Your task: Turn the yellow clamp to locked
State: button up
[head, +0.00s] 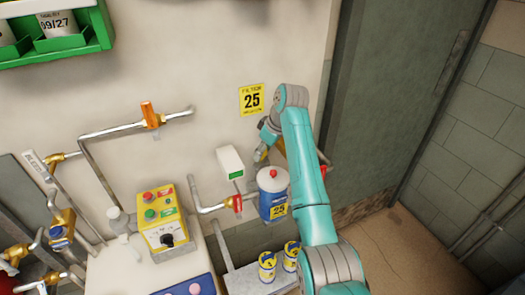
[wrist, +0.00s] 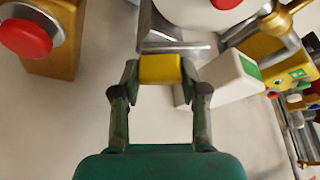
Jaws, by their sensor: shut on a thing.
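The yellow clamp (wrist: 160,69) shows in the wrist view as a small yellow block beside the white lid of the filter canister. My gripper (wrist: 160,76) is shut on it, one finger on each side. A grey metal bar lies just beyond the block. In the head view my gripper (head: 262,146) is near the wall above the blue canister (head: 272,199), which has a white lid with a red button and a "25" label. The clamp cannot be made out in the head view.
A white box (head: 231,162) with a green mark hangs left of the canister, close to my gripper. Pipes with a red-handled valve (head: 234,203) run below it. A yellow control box (head: 161,219) stands further left. A yellow "25" sign (head: 252,99) is on the wall above.

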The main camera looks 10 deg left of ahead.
jog(key=n+g, duration=0.2)
jog(key=n, duration=0.3)
jog(key=shift+n, duration=0.3)
jog(key=n+g, duration=0.1)
jog(key=n, duration=0.1)
jog(key=n+g, duration=0.1)
jog(key=n, duration=0.2)
jog(key=shift+n+h, duration=0.3)
jog(key=o, duration=1.1)
jog(key=shift+o, duration=0.2)
jog(key=v, duration=0.7)
jog(key=shift+w+r, duration=0.2)
jog(key=shift+s+d, duration=0.1)
jog(key=shift+d, duration=0.1)
